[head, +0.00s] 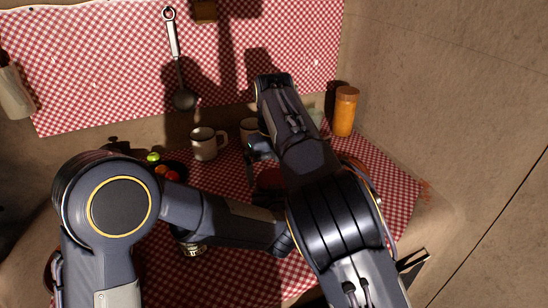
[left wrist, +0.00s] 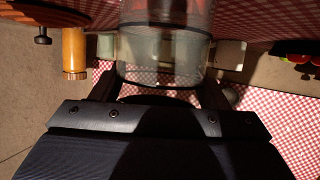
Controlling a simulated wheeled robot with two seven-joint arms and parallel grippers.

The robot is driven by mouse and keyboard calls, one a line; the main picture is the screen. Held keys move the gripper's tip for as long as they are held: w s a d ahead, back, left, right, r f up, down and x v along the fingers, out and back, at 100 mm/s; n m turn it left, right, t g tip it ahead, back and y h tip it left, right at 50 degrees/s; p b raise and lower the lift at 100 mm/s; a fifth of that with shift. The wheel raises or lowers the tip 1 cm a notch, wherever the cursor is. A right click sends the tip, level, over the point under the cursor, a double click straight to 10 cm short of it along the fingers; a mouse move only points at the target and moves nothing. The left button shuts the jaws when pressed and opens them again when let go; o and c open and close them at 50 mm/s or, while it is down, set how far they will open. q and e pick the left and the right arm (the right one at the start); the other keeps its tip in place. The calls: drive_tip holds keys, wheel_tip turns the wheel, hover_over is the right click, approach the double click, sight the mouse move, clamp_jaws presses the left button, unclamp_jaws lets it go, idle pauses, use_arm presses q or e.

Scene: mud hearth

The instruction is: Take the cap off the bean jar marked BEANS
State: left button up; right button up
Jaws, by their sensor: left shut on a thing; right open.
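In the left wrist view, which is upside down, my left gripper (left wrist: 168,52) is shut on a clear glass jar (left wrist: 165,60) with reddish contents. No BEANS marking is readable, and the jar's top end is cut off by my gripper body, so I cannot tell about the cap. In the head view, a dark red patch (head: 270,180) between my arms seems to be this jar; my left gripper is hidden there. My right arm reaches over it, and my right gripper (head: 260,150) is open, mostly hidden by its own arm, close above the jar.
An orange jar (head: 344,112) stands at the back right. Vegetables (head: 166,172) lie at the left. A ladle (head: 176,60) hangs on the wall.

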drive_tip(key=shift+f, duration=0.8)
drive_tip(key=c, duration=0.8)
drive_tip(key=o, duration=0.8)
drive_tip(key=shift+r, duration=2.3)
use_arm(q)
drive_tip(key=o, duration=2)
